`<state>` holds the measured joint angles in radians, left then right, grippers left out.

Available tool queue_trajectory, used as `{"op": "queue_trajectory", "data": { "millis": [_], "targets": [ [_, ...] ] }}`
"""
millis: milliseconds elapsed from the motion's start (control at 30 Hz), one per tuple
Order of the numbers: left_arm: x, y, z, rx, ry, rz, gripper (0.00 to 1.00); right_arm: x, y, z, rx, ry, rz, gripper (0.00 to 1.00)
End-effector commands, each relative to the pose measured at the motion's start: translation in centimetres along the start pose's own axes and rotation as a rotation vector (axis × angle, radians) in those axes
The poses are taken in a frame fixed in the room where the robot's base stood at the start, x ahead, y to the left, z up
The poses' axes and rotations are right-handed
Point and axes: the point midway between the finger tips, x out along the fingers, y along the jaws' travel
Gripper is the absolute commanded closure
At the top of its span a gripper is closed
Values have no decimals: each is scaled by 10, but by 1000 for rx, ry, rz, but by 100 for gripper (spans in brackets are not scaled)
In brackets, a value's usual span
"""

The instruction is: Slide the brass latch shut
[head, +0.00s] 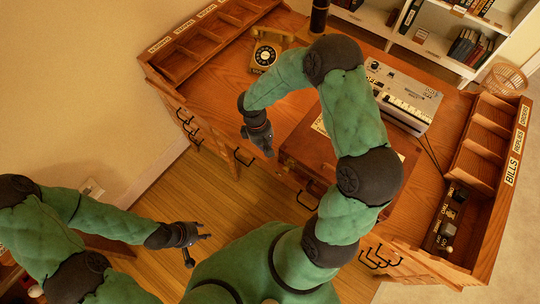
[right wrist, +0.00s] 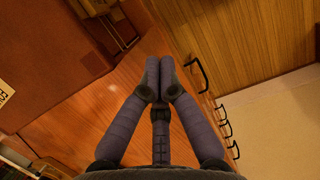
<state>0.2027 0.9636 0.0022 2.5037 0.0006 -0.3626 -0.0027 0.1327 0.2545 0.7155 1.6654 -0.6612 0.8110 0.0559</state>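A brown case (head: 322,146) lies at the desk's front edge, partly hidden behind my right arm. In the right wrist view, its reddish-brown top (right wrist: 45,65) fills the upper left. Narrow brass-coloured fittings (right wrist: 118,28) show along its side; I cannot tell clearly which part is the latch or its position. My right gripper (right wrist: 160,62) has its fingers together with nothing visible between them, over the bare desktop beside the case. It also shows in the head view, left of the case. My left gripper (head: 198,245) is open and empty above the floor, away from the desk.
The wooden desk (head: 215,82) has pigeonhole racks at both ends and dark drawer handles (right wrist: 203,75) along its front. A brass-coloured telephone (head: 265,56) and a grey keyed machine (head: 405,95) stand farther back. The wooden floor (head: 205,195) before the desk is clear.

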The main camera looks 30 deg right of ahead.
Motion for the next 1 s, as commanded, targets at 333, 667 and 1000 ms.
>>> {"op": "queue_trajectory", "data": {
  "millis": [333, 667, 1000],
  "targets": [
    [-8, 3, 0, 0, 0, 0, 60, -46, 0, 0, -1, -1, 0, 100],
    [-8, 3, 0, 0, 0, 0, 60, -49, 0, 0, -1, -2, -1, 100],
    [-8, 3, 0, 0, 0, 0, 60, -48, -1, 0, -1, -1, -2, 100]
  ]
}}
